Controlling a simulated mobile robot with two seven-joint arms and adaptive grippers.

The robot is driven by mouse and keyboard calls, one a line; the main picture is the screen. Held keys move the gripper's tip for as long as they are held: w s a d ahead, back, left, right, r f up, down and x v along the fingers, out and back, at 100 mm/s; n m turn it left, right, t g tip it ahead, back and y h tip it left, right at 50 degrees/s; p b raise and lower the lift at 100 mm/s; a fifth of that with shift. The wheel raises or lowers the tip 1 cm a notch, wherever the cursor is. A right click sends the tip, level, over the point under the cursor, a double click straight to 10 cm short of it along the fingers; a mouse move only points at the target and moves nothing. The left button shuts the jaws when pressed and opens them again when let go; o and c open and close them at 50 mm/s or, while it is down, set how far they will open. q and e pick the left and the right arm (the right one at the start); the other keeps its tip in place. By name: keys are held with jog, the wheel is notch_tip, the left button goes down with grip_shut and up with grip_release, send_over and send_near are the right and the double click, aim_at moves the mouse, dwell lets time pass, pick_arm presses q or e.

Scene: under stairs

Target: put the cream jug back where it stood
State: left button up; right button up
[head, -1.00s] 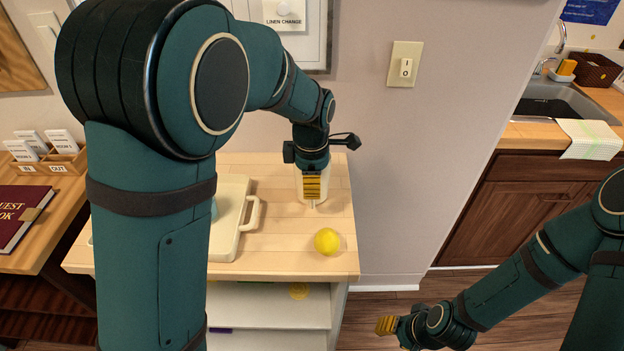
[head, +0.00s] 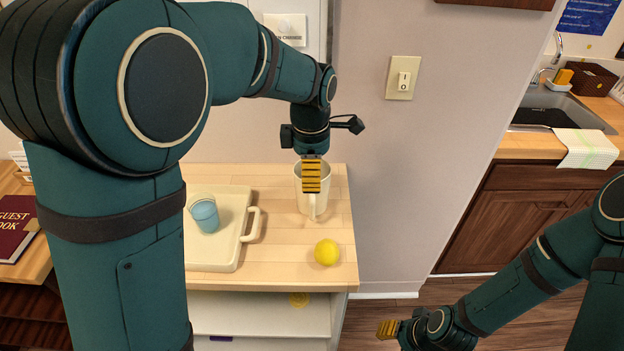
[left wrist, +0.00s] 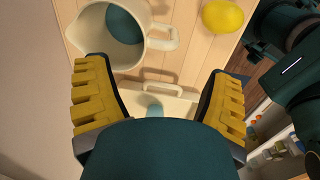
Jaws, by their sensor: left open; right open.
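The cream jug (head: 314,206) stands upright on the light wooden top (head: 291,254), near its back right, with its handle toward me. My right gripper (head: 387,329) is low at the bottom, away from the wooden top, and empty.
A cream tray (head: 222,256) with a raised handle and a blue cup (head: 205,216) on it lies left of the jug. A yellow lemon (head: 327,252) lies in front of the jug. The wall rises close behind. A shelf (head: 258,314) is below.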

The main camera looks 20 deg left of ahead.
pick_arm(q)
jog(key=shift+s+r+p, duration=0.15)
jog(key=shift+r+p, duration=0.2)
jog(key=shift+r, duration=1.85)
